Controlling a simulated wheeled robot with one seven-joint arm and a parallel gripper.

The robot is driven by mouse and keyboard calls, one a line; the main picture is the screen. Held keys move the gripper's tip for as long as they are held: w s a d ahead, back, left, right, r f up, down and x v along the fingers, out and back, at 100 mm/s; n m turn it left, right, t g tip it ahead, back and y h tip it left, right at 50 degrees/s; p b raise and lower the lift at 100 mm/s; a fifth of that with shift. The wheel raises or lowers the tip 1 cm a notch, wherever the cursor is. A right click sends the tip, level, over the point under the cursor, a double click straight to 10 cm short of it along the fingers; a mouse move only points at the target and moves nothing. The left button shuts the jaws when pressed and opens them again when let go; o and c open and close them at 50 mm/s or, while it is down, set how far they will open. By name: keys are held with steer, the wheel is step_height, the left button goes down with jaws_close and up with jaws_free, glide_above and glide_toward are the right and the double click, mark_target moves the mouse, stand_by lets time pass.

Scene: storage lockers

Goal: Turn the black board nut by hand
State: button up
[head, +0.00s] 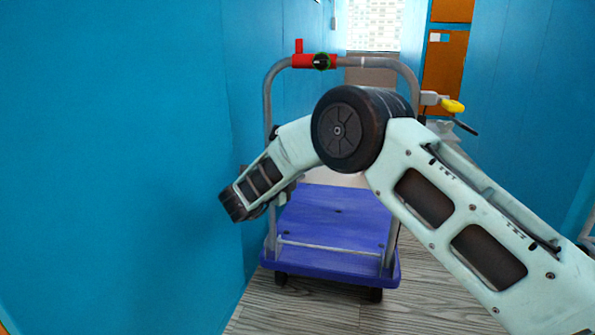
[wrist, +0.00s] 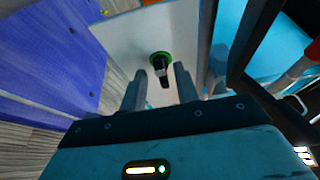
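In the wrist view, a black nut (wrist: 161,67) with a green ring at its base sticks out of a pale board (wrist: 120,40). My gripper (wrist: 157,84) is open, with its two grey fingers spread apart. The nut shows in the gap between the fingertips, and neither finger visibly touches it. How far the tips are from the board is hard to tell. In the head view, a black and green round part (head: 321,62) shows on a red clamp (head: 302,61) on a trolley's handle; I cannot tell if it is the same nut.
A trolley (head: 330,220) with a purple deck and grey handle stands ahead on the wood floor. A yellow-tipped clamp (head: 452,105) is on its right upright. Blue walls (head: 110,150) rise on both sides. Orange lockers (head: 445,65) stand behind.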

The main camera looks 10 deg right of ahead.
steer(key=shift+r, duration=0.1)
steer(key=p+v, duration=0.6)
steer(key=v, duration=1.1)
steer(key=shift+s+a, duration=0.15)
